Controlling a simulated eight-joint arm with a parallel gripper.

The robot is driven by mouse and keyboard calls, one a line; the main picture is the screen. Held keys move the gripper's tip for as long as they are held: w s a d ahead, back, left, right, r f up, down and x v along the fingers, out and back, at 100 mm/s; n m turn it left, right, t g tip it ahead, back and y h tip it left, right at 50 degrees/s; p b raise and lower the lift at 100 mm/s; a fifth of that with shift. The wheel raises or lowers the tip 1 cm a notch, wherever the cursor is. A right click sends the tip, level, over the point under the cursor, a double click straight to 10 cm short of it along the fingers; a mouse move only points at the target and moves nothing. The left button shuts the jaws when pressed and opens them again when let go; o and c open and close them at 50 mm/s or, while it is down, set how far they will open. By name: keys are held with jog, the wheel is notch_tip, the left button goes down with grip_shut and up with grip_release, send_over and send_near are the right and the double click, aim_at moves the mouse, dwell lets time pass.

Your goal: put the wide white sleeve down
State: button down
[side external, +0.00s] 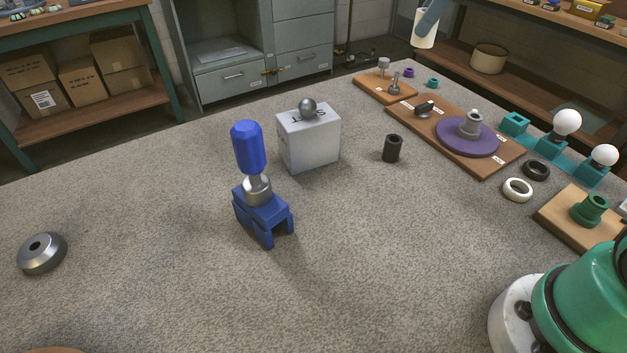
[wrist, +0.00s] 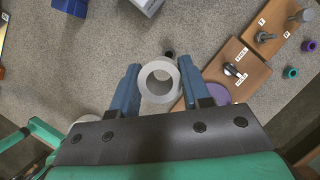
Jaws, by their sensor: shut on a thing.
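The wide white sleeve (wrist: 160,98) is between the two blue fingers of my gripper (wrist: 160,76), which is shut on it. In the wrist view I look into its open round end, and its far end is hidden. In the side external view the sleeve (side external: 424,36) shows at the top right as a white cylinder, slightly tilted, with a blue finger (side external: 432,17) against it. The sleeve appears held up above the table, apart from the things on it. The rest of my gripper is out of that view.
The grey tabletop (side external: 340,260) has wide free room at its middle and front. A dark cylinder (side external: 392,149), a white block (side external: 309,140) and a blue stand (side external: 264,214) holding a blue-topped part stand there. Wooden boards (side external: 487,160), rings (side external: 518,190) and bulbs (side external: 567,122) line the right side.

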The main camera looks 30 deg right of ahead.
jog(key=w+d+f, duration=0.2)
jog(key=w+f, duration=0.1)
jog(key=w, duration=0.8)
notch_tip(320, 180, down, 20)
jog(key=shift+r, duration=0.15)
jog(key=shift+c, duration=2.1)
grip_release()
